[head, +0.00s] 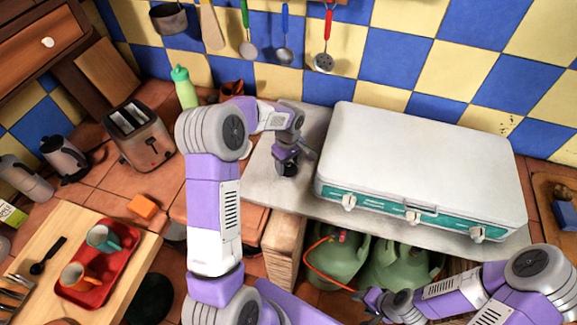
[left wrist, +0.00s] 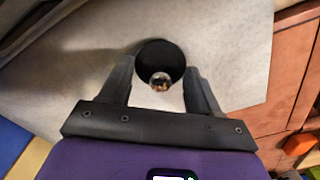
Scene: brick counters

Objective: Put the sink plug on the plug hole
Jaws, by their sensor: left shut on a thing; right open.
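My left gripper (head: 287,160) points down over the pale grey counter slab, left of the white case. In the left wrist view its two fingers (left wrist: 160,82) are closed on the sides of a round black sink plug (left wrist: 158,50) with a shiny metal part near its middle. The plug shows as a small dark shape (head: 290,169) under the gripper in the head view. I cannot tell whether it touches the slab. My right gripper (head: 374,301) is open, low in front of the green gas bottles. I see no sink or plug hole in these views.
A white case-like unit (head: 420,150) with a green front stands on the slab (head: 262,178). Green gas bottles (head: 340,258) sit below. A toaster (head: 138,134), an orange sponge (head: 143,206) and a red tray (head: 101,257) with cups are at left. Utensils hang behind.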

